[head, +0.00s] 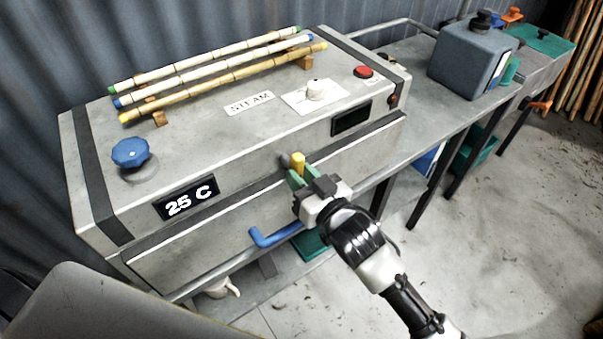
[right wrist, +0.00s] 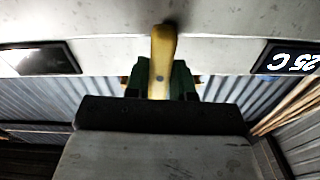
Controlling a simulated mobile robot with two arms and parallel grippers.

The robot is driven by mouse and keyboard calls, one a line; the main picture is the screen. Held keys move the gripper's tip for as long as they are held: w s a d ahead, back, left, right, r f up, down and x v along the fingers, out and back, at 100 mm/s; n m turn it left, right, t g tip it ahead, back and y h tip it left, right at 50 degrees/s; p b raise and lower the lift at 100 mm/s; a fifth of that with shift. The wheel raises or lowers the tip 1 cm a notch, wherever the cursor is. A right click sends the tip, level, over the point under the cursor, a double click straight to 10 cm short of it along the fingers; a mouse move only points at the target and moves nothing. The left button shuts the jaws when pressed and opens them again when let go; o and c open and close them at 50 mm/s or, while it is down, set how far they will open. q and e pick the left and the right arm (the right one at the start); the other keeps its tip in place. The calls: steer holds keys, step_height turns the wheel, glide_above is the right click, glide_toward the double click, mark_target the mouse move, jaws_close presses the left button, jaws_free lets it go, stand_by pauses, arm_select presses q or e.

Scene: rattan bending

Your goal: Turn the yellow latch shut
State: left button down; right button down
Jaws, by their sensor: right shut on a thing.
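The yellow latch (head: 297,160) is on the front of the grey steam box (head: 230,150), at the upper edge of its front panel. It points up in the head view. My right gripper (head: 301,174) reaches it from the front, its green fingers shut on the latch. In the right wrist view the latch (right wrist: 162,60) stands between the green fingers (right wrist: 162,80), and its far end meets the grey box face. My left gripper is not in view.
A blue handle (head: 275,235) juts from the front panel just below and left of my right gripper. A blue knob (head: 131,153), a red button (head: 363,72) and several rattan poles (head: 215,75) are on top. A grey canister (head: 468,60) stands on the bench at right.

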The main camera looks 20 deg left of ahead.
steer(key=shift+n, duration=0.6)
steer(key=c, duration=1)
jaws_free()
steer(key=shift+o, duration=0.2)
steer(key=b+v, duration=0.2)
steer(key=v, duration=0.8)
steer(key=shift+s+d+b, duration=0.25)
steer(key=shift+d+b, duration=0.05)
steer(key=shift+d, duration=0.05)
